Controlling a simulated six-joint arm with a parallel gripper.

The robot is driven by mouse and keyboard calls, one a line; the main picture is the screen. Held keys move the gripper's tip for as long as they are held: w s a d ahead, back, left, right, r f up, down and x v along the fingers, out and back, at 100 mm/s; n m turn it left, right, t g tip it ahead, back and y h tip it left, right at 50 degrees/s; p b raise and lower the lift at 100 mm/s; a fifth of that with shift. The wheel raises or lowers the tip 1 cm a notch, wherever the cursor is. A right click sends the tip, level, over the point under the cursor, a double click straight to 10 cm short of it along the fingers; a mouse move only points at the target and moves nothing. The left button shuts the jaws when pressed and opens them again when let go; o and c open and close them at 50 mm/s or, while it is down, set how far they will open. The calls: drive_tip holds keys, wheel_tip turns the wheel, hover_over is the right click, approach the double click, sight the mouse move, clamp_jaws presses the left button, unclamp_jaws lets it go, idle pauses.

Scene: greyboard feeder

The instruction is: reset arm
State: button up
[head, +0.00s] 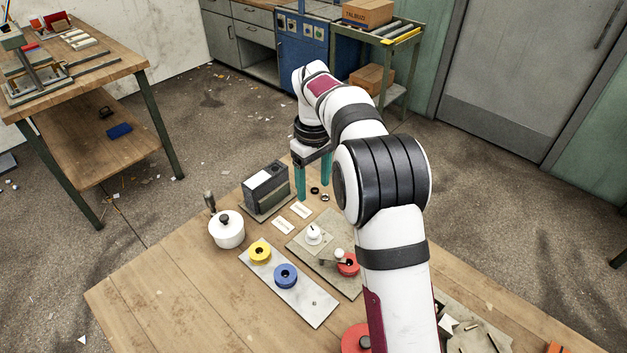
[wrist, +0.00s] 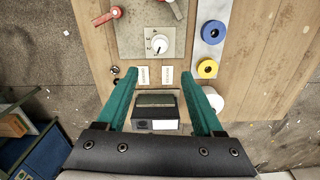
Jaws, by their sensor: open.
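My gripper (head: 314,176) has two teal fingers and is open and empty. In the head view it hangs above the far edge of the wooden table, just right of a dark grey box (head: 266,185) with a white label. In the wrist view, the gripper (wrist: 160,88) points over the table, and the dark box (wrist: 156,112) shows between the spread fingers. I cannot tell how high the fingers are above it. My arm is stretched out over the table's right part and hides some of it.
A grey plate (head: 318,316) carries a yellow ring (head: 259,251) and a blue ring (head: 286,276). Another board (head: 325,268) holds a white knob (head: 313,234) and a red-based lever (head: 348,265). A white pot (head: 227,230) stands at left. The table's front-left (head: 150,300) is bare.

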drive_tip(key=shift+r, duration=0.25)
drive_tip(key=s+d+r+m, duration=0.2)
drive_tip(key=s+r+m, duration=0.15)
drive_tip(key=s, duration=0.35)
drive_tip(key=s+d+r+m, duration=0.15)
drive_tip(key=s+r, duration=0.25)
drive_tip(key=s, duration=0.4)
drive_tip(key=s+f+m+y, duration=0.1)
drive_tip(key=s+m, duration=0.3)
drive_tip(key=s, duration=0.6)
drive_tip(key=s+f+m, duration=0.3)
drive_tip(key=s+m, duration=0.1)
drive_tip(key=s, duration=0.7)
drive_tip(key=shift+s+d+f+y, duration=0.25)
drive_tip(key=shift+d+f+y, duration=0.05)
drive_tip(key=shift+y, duration=0.1)
